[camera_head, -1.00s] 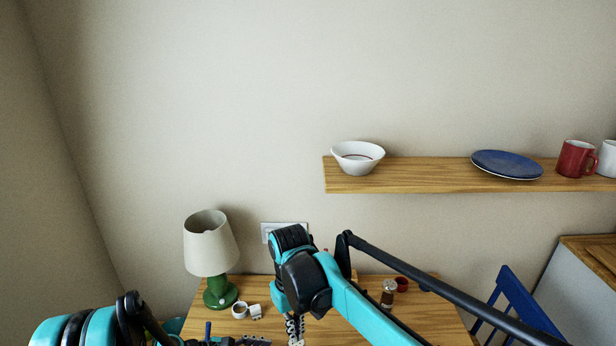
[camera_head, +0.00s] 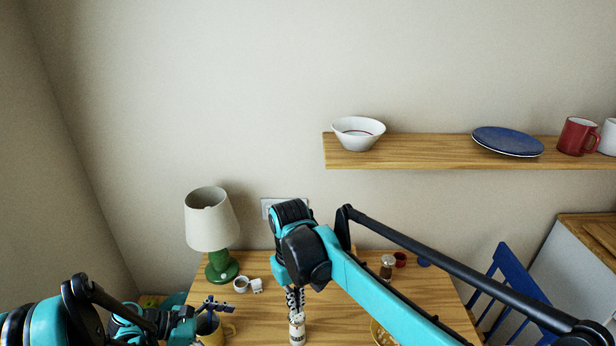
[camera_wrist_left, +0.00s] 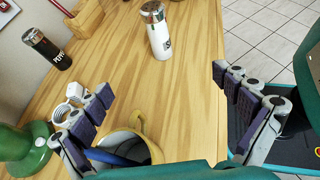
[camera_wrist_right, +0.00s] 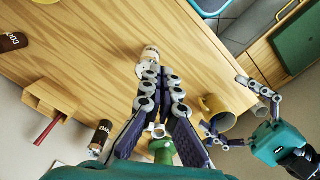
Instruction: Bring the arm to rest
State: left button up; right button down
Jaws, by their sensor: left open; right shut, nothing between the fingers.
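My right gripper (camera_head: 296,303) points down over the wooden table in the head view. Its fingers are shut together and empty. A white container (camera_head: 297,334) stands close by its fingertips; I cannot tell whether they touch. In the right wrist view the fingertips (camera_wrist_right: 158,85) lie just in front of that container (camera_wrist_right: 150,54). My left gripper (camera_wrist_left: 165,95) is open, its fingers wide apart. A yellow mug (camera_wrist_left: 148,150) with something blue in it shows low between them. The mug also shows beside the left gripper in the right wrist view (camera_wrist_right: 218,112).
A blue chair (camera_head: 520,285) stands at the right. The shelf (camera_head: 430,152) is above.

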pick_arm(q)
jog(key=s+r+m+t+y, duration=0.1)
jog(key=s+r+m+y, duration=0.3)
jog(key=m, duration=0.6)
jog(key=s+d+r+m+t+y, duration=0.1)
jog(key=s+r+m+t+y, duration=0.1)
jog(key=s+r+m+y, duration=0.2)
jog(key=s+m+y, duration=0.3)
jog(key=m, duration=0.4)
jog(key=shift+s+t+y, duration=0.3)
pick_arm(e)
jog(key=s+d+m+t, duration=0.3)
jog(key=s+d, duration=0.3)
jog(key=d, duration=0.4)
jog(key=s+d+f+m+t, duration=0.1)
jog(key=s+d+m+t, duration=0.2)
jog(key=s+d, duration=0.4)
jog(key=d+t, duration=0.1)
jog(key=d, duration=0.2)
jog(key=shift+d+f+t, duration=0.25)
jog(key=shift+d+t, duration=0.05)
